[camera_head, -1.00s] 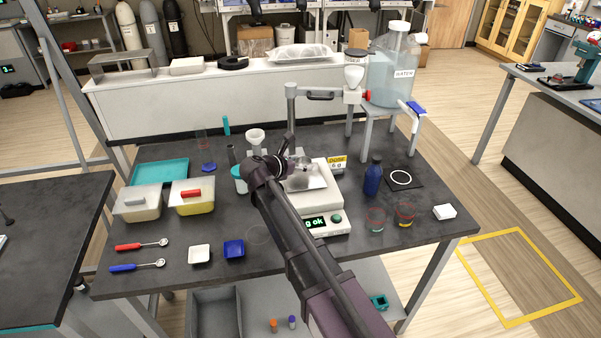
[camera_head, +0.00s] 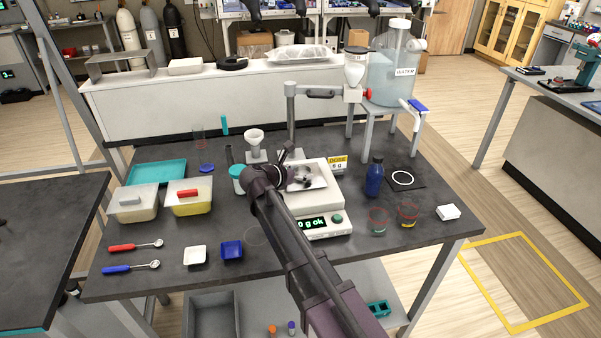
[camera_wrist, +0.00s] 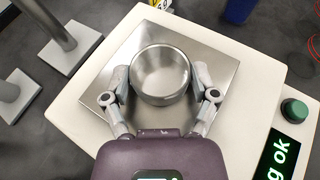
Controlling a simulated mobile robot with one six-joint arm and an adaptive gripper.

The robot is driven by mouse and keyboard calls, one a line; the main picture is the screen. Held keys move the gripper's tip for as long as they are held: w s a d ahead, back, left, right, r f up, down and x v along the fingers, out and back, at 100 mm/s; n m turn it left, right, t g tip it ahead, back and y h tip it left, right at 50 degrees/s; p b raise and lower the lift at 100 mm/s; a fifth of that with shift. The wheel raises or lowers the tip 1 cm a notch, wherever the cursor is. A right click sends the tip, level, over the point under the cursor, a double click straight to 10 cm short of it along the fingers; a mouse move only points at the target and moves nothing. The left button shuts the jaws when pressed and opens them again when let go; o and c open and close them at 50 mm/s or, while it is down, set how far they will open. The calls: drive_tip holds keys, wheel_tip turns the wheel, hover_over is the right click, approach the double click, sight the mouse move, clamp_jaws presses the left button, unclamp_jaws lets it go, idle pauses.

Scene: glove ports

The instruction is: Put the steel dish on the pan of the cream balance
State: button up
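The steel dish (camera_wrist: 160,72) is a round, empty, shiny bowl in the wrist view, upright over the middle of the square steel pan (camera_wrist: 216,62). My gripper (camera_wrist: 161,80) has one finger on each side of the dish, close against its wall. The dish is on or just above the pan; I cannot tell if there is a gap. The cream balance (camera_head: 325,212) stands mid-bench in the head view, its green display (camera_head: 312,223) ending in "0 g ok". My arm hides part of the balance and its display.
A blue bottle (camera_head: 374,178) and two small beakers stand right of the balance. A white funnel (camera_head: 254,137) on a stand and a white-and-teal jar (camera_head: 237,178) are close on the left. A metal stand (camera_head: 291,118) rises behind. The front left holds spoons and small trays.

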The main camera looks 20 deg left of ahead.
drive_tip(key=shift+o, duration=1.1)
drive_tip(key=shift+r, duration=0.15)
drive_tip(key=shift+s+a+r+p, duration=0.1)
drive_tip(key=shift+s+r+p, duration=0.05)
drive_tip(key=shift+s+p, duration=0.15)
drive_tip(key=p+v, duration=0.4)
drive_tip(key=v, duration=0.7)
drive_tip(key=shift+s, duration=0.15)
drive_tip(key=shift+a+r, duration=0.1)
